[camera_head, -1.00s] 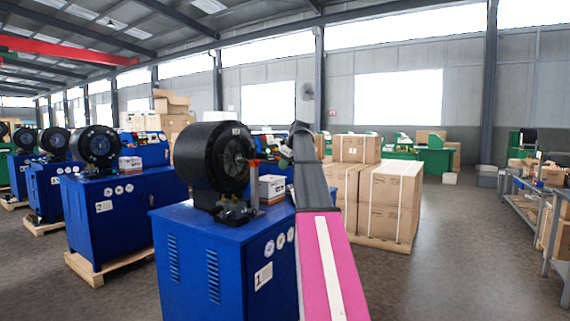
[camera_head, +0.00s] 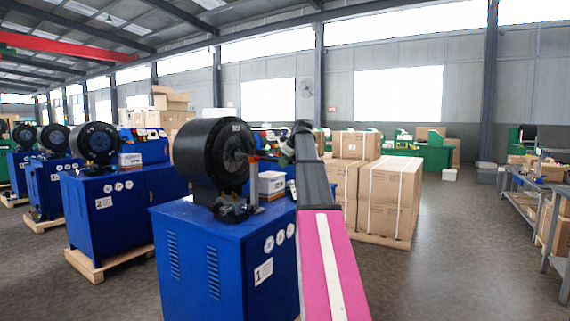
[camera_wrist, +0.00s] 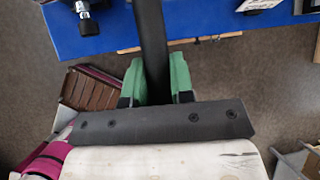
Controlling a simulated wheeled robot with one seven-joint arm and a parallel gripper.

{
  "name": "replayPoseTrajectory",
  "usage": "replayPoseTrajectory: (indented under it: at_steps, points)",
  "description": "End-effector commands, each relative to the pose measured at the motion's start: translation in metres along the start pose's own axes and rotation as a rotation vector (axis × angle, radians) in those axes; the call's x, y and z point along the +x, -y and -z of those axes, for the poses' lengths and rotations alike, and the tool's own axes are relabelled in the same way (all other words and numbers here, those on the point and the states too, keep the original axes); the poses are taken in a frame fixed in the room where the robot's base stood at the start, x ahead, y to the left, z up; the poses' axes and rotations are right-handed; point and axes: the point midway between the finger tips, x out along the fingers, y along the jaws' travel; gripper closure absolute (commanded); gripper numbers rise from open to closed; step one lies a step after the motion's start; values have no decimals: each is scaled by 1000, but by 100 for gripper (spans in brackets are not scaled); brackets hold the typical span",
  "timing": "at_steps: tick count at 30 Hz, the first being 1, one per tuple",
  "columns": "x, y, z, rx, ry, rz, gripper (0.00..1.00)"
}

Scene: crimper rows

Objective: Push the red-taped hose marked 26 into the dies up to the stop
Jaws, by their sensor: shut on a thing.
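The blue crimper marked 1 (camera_head: 225,255) carries a black drum head (camera_head: 205,152) with its dies (camera_head: 237,158) facing right. My gripper (camera_head: 284,157) is just right of the dies, partly hidden by my arm. In the wrist view, my gripper's green fingers (camera_wrist: 156,82) are shut on a black hose (camera_wrist: 151,35), which runs up out of the picture. A small red patch (camera_head: 254,158), likely the hose's tape, shows at the die opening. The number 26 cannot be read, and how deep the hose end sits is hidden.
Stacked cartons (camera_head: 388,195) stand behind my arm on the right. Crimper 2 (camera_head: 102,207) stands to the left. The floor at the right is clear up to a bench (camera_head: 535,205).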

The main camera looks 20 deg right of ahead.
Motion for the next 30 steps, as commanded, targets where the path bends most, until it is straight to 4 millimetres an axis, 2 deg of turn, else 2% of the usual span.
replayPoseTrajectory:
  at_steps: [30]
  points:
    - [16,1,-27,0,1,1,100]
